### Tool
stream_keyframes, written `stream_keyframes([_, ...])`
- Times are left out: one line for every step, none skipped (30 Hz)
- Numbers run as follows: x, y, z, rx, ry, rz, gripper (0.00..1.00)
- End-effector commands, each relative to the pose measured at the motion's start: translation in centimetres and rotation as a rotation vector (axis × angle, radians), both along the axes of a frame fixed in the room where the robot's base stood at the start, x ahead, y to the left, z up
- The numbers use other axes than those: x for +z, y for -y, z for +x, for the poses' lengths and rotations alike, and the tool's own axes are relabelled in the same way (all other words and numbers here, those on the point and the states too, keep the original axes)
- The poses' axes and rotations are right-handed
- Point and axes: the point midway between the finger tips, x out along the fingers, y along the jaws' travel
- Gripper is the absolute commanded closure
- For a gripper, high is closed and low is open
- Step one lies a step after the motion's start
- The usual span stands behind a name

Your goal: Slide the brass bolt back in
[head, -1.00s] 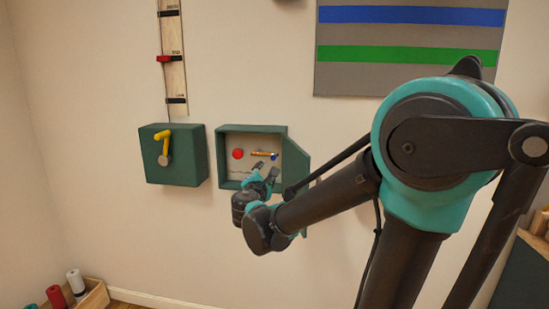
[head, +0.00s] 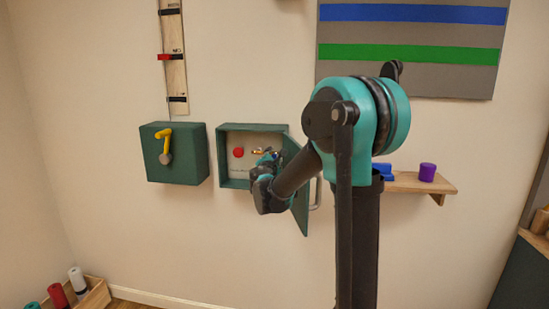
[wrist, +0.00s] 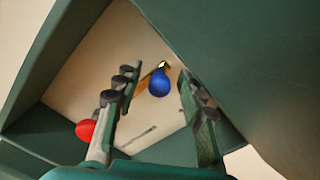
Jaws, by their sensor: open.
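The brass bolt (head: 257,152) sits inside the open green wall box (head: 222,158), partly hidden by my gripper. In the wrist view, a short piece of the brass bolt (wrist: 145,78) shows beside a round blue knob (wrist: 159,84) at its end. My gripper (head: 268,160) reaches into the box from the front right. In the wrist view, my gripper (wrist: 158,90) is open, with one finger on each side of the blue knob. I cannot tell whether either finger touches it.
A red button (head: 239,152) is left of the bolt. The box's green door (head: 301,195) stands open close by my wrist on the right. A green box with a yellow lever (head: 163,146) hangs to the left. A shelf (head: 410,184) is to the right.

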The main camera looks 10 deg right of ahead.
Motion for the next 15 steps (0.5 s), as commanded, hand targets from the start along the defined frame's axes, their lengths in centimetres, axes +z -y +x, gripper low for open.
stream_keyframes([-0.01,0.07,0.19,0.000,0.000,0.000,0.60])
stream_keyframes([0.00,0.08,0.25,0.000,0.000,0.000,0.60])
stream_keyframes([-0.01,0.09,0.30,0.000,0.000,0.000,0.60])
stream_keyframes([-0.01,0.09,0.31,0.000,0.000,0.000,0.60])
stream_keyframes([0.00,0.09,0.31,0.000,0.000,0.000,0.60])
stream_keyframes([0.00,0.09,0.31,0.000,0.000,0.000,0.60])
stream_keyframes([0.00,0.08,0.30,0.000,0.000,0.000,0.60])
stream_keyframes([0.00,0.08,0.29,0.000,0.000,0.000,0.60])
stream_keyframes([0.00,0.08,0.29,0.000,0.000,0.000,0.60])
stream_keyframes([0.00,0.08,0.29,0.000,0.000,0.000,0.62])
stream_keyframes([0.00,0.08,0.28,0.000,0.000,0.000,0.66])
stream_keyframes([0.01,0.08,0.28,0.000,0.000,0.000,0.71])
stream_keyframes([0.01,0.08,0.28,0.000,0.000,0.000,0.75])
stream_keyframes([0.01,0.08,0.28,0.000,0.000,0.000,0.78])
stream_keyframes([0.00,0.07,0.27,0.000,0.000,0.000,0.83])
